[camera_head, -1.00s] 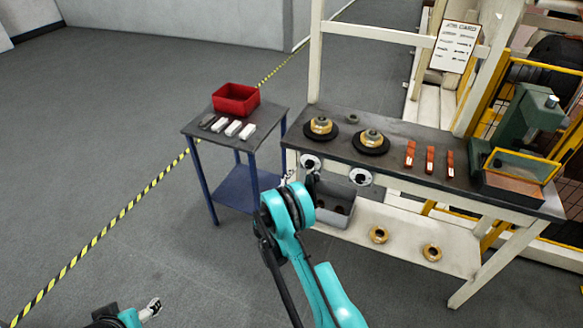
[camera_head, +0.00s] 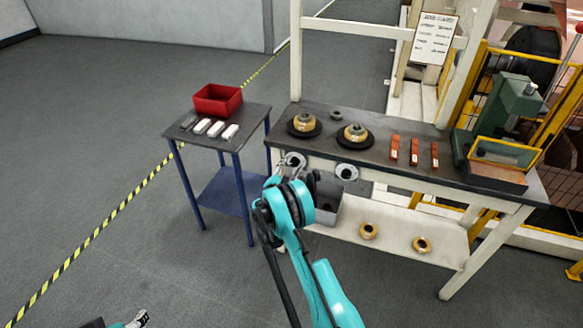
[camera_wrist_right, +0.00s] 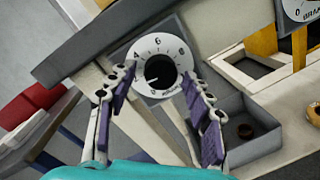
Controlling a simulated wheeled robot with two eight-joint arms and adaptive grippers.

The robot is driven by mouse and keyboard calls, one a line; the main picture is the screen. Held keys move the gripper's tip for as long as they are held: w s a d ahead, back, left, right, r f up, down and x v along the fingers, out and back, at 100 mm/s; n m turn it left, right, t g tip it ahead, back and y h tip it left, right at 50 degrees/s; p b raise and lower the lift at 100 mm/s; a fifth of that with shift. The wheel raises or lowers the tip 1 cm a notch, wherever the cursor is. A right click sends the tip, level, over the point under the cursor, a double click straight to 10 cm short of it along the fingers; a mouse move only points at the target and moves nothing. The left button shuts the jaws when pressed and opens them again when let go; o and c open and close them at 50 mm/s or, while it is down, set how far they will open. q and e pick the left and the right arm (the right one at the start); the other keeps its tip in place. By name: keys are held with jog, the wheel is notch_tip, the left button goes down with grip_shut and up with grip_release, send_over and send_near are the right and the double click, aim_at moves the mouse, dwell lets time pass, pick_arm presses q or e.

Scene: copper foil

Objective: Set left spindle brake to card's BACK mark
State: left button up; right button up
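The left brake dial (camera_head: 294,160) is a white disc with a black knob on the bench's front edge. It also shows in the right wrist view (camera_wrist_right: 160,70), with printed numbers around the knob and a small pale mark at the knob's lower left; the exact setting is too small to read surely. My right gripper (camera_wrist_right: 158,84) is open and empty, its fingers spread on either side of the dial's lower part, apparently short of the knob. In the head view, my right gripper (camera_head: 297,173) partly overlaps the dial's surroundings. The card (camera_head: 434,38) hangs upper right, its lines unreadable. My left gripper (camera_head: 138,319) is at the bottom left.
The right brake dial (camera_head: 347,171) sits beside the left one. A grey bin (camera_head: 327,210) is below them. Two spindles (camera_head: 304,123) and several orange pieces (camera_head: 415,152) are on the bench. A blue-legged table (camera_head: 255,118) with a red box (camera_head: 217,100) stands left.

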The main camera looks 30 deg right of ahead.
jog(key=c, duration=0.9)
jog(key=shift+o, duration=0.2)
jog(key=m, duration=0.5)
jog(key=shift+r+y, duration=0.1)
jog(key=shift+y, duration=0.3)
jog(key=o, duration=1.2)
jog(key=shift+c, duration=0.2)
jog(key=shift+a, duration=0.1)
jog(key=v, duration=1.1)
jog(key=shift+s+a, duration=0.2)
jog(key=shift+a, duration=0.15)
